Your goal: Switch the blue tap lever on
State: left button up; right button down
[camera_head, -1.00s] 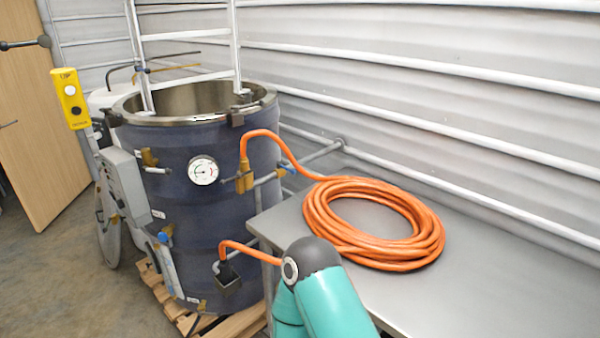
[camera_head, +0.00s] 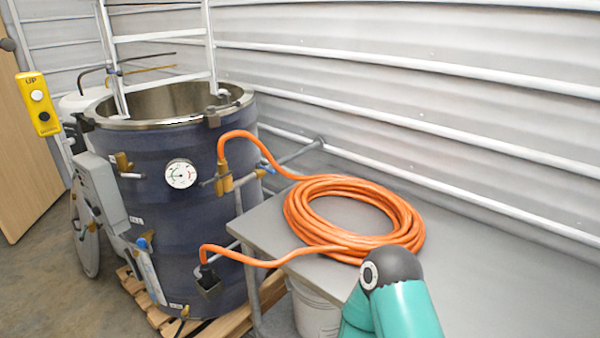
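The large dark blue vat (camera_head: 180,215) stands left of centre with an open steel rim. A small blue lever-like part (camera_head: 267,168) shows beside the brass tap (camera_head: 223,180), where the orange hose joins the vat. Another blue part (camera_head: 143,243) sits lower on the vat's front, by a pale upright tube. I cannot tell from this distance which way either blue part is set. Neither gripper is in view. Only a teal link and dark joint of one of my arms show at the lower right, apart from the vat and taps.
A grey table (camera_head: 490,265) carries a coiled orange hose (camera_head: 405,225) and fills the right side. A white bucket (camera_head: 315,315) is under it. A wooden pallet (camera_head: 235,323) lies under the vat. A yellow button box (camera_head: 38,103) hangs at left. Open floor lies at lower left.

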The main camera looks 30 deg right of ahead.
aim_at(266, 169)
jog(key=z, duration=0.1)
jog(key=i, duration=1)
jog(key=u, duration=0.1)
